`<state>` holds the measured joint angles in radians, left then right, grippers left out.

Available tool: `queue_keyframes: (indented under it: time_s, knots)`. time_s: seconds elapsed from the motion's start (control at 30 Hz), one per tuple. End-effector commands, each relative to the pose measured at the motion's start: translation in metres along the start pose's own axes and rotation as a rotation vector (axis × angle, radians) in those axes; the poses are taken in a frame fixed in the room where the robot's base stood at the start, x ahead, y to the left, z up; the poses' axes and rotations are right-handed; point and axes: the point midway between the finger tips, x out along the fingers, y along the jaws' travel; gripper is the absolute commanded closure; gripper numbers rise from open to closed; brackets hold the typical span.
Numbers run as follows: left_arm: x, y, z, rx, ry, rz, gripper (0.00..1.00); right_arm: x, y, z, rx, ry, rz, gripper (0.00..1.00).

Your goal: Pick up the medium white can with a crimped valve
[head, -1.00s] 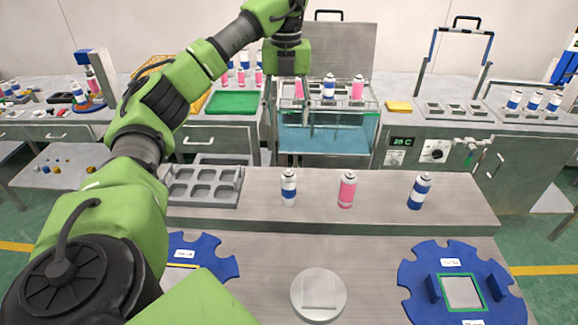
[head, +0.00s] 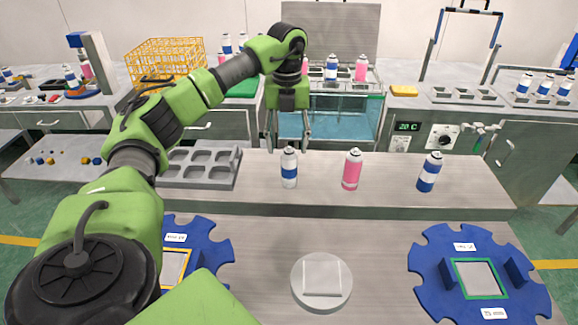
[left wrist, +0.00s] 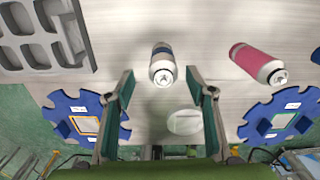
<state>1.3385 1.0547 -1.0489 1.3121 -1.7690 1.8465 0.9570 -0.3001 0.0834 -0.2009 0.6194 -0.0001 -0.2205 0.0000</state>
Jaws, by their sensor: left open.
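A white can with a blue band (head: 289,172) stands upright on the raised shelf of the front bench. It also shows in the left wrist view (left wrist: 162,62), its top towards me between the fingertips. My left gripper (head: 290,143) points down with its fingers spread, empty, just above and around the can's top; exact contact cannot be told. A pink can (head: 352,170) stands to its right, and another white and blue can (head: 429,173) further right. Which can is medium, and whether the valves are crimped, is too small to tell. My right gripper is out of view.
A grey tray with empty square pockets (head: 238,167) lies left of the cans. Two blue notched fixtures (head: 432,275) (head: 215,255) and a round grey disc (head: 322,303) lie nearer. A water bath (head: 340,122) with cans above it stands behind.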

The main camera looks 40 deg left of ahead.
Motion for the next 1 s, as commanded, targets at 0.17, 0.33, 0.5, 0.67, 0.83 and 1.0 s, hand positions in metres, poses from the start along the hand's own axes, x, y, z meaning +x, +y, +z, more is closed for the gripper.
queue_keyframes:
  time_s: [0.17,0.33,0.5,0.67,0.83,1.0]
  knots:
    - [0.016,-0.001,-0.002,0.001,0.003,0.003,0.50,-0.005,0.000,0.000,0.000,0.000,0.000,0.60]
    - [0.042,-0.004,-0.004,-0.001,0.002,0.003,0.50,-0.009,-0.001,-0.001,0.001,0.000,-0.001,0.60]
    - [0.053,-0.004,-0.003,-0.001,0.000,0.000,0.50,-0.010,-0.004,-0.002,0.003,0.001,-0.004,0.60]
    - [0.054,-0.004,-0.003,-0.001,-0.001,-0.001,0.50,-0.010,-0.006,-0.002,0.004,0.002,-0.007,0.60]
    - [0.054,-0.004,-0.003,-0.001,0.000,0.000,0.84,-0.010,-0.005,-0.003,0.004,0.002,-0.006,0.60]
    - [0.053,-0.004,-0.003,-0.001,0.000,0.000,0.91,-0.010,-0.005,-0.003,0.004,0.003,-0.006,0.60]
